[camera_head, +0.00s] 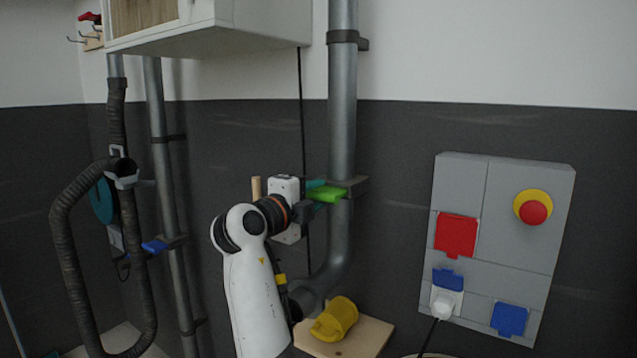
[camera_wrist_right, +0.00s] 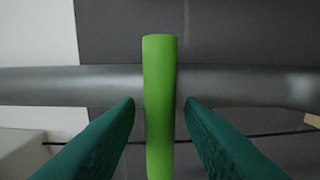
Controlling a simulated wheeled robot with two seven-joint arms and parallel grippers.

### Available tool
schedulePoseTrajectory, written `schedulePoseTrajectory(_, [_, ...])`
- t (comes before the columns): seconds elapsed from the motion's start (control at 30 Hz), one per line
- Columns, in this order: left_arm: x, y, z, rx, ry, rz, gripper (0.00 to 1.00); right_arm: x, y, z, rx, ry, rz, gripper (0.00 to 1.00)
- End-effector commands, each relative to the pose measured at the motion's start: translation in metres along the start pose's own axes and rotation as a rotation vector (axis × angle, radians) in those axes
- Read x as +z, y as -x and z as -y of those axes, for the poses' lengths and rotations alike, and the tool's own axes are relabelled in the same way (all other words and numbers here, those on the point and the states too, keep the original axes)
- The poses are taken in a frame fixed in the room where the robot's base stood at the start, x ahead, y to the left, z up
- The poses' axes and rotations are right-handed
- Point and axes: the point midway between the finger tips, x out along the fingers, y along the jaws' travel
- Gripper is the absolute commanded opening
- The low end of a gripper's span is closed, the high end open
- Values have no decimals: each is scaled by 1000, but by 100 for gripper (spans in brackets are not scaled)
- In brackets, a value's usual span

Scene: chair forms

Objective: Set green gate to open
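The green gate (camera_head: 329,194) is a flat bright-green tab at a dark collar on the thick grey vertical pipe in the head view. In the right wrist view the green tab (camera_wrist_right: 160,105) stands upright in the picture between my fingers. My right gripper (camera_head: 321,193) has teal fingers on both sides of the tab. In the wrist view, the right gripper (camera_wrist_right: 160,100) is open, with a narrow gap on each side of the tab, which appears untouched. Part of the tab is hidden by the fingers in the head view. My left gripper is not in view.
A blue gate (camera_head: 155,246) sits on a thinner pipe at left, near a black hose (camera_head: 70,230). A grey panel (camera_head: 462,180) with a red button (camera_head: 533,212) is at right. A yellow cup-shaped thing (camera_head: 336,318) lies on a wooden board (camera_head: 368,338) below.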

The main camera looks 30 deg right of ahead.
Motion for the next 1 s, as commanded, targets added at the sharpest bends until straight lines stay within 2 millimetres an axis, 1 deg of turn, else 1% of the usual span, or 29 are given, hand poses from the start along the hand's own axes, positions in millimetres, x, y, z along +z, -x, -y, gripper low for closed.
schedulePoseTrajectory(0.03, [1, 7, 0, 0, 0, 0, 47, 0, -7, -3, 0, 2, 3, 35])
schedulePoseTrajectory(0.2, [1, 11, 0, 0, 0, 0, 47, 0, -18, -1, 1, 1, 0, 35])
schedulePoseTrajectory(0.47, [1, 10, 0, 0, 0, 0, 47, 0, -19, 1, 0, 1, -1, 35])
schedulePoseTrajectory(0.5, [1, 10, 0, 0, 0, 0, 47, 0, -19, 1, 0, 1, -1, 33])
schedulePoseTrajectory(0.57, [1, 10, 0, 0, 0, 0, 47, 0, -19, 1, 0, 1, -1, 24])
schedulePoseTrajectory(0.7, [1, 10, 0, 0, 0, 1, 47, 0, -19, 1, 0, 1, -1, 1])
schedulePoseTrajectory(0.9, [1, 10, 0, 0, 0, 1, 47, 0, -19, 1, 0, 1, 0, 0])
schedulePoseTrajectory(1.0, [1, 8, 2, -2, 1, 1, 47, 1, -22, 2, -1, 1, 0, 0])
